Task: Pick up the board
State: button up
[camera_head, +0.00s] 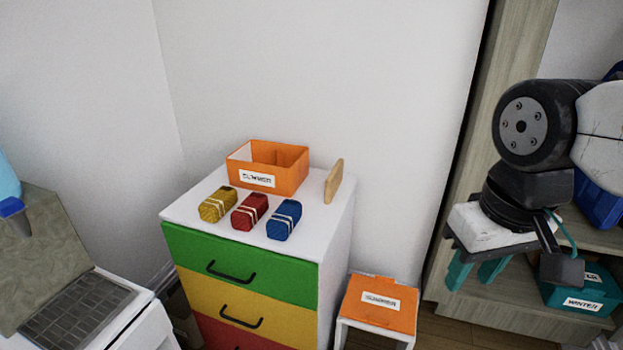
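The board (334,181) is a small light-wood piece with a rounded top. It stands on edge, upright or slightly tilted, near the right edge of the white top of a drawer cabinet (320,219). My gripper (476,277) is at the right of the picture, well apart from the board and lower in view. Its two teal fingers point down with a gap between them, and I see nothing held. Part of the gripper is hidden behind its own body.
An orange open box (282,179) labelled "SUMMER" stands left of the board. Yellow (217,204), red (249,211) and blue (284,219) bundles lie in front of it. A shelf (480,317) with teal boxes is behind my arm.

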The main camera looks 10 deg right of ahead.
aim_at(334, 180)
jog(key=u, duration=0.5)
jog(key=k, duration=0.65)
jog(key=u, duration=0.8)
jog(key=i, duration=1.4)
jog(key=z, duration=1)
jog(key=i, duration=0.5)
jog(key=z, duration=0.55)
